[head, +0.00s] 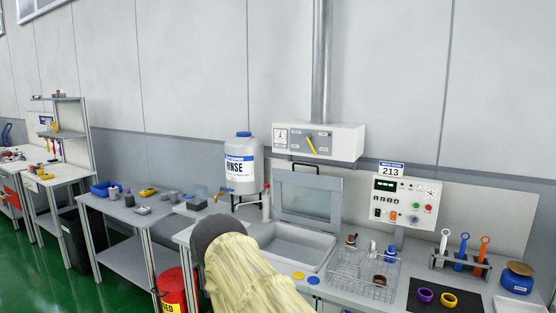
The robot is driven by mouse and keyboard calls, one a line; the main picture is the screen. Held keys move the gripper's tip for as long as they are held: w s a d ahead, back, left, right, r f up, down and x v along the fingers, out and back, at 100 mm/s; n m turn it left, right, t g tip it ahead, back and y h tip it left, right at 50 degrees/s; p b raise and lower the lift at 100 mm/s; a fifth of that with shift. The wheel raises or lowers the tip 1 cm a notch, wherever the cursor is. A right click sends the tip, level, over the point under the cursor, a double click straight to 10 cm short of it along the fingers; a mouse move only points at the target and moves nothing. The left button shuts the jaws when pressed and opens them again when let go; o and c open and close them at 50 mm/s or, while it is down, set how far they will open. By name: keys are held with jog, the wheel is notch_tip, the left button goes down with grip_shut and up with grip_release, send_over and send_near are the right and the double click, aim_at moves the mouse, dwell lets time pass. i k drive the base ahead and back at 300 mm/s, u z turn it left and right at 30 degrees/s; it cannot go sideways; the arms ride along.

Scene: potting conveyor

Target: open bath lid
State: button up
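The bath (325,262) is a grey rectangular basin set in the bench right of centre, and its empty-looking inside shows. The bath lid (308,196), a grey-framed panel with a pale window, stands raised at the basin's back edge. Its dark handle (305,164) is along the top. My arm, in a cream sleeve with a dark grey joint, rises from the bottom and covers the bath's front left corner. My gripper's fingers do not show.
A wire basket (362,272) with small items stands right of the bath. A control box (404,202) marked 213 is behind it. A white RINSE tank (240,165) is at the back left. A red bin (176,290) stands on the floor at left.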

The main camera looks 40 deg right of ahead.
aim_at(335, 184)
jog(key=z, duration=0.1)
jog(key=i, duration=0.6)
jog(key=z, duration=0.9)
jog(key=i, duration=0.45)
jog(key=z, duration=0.55)
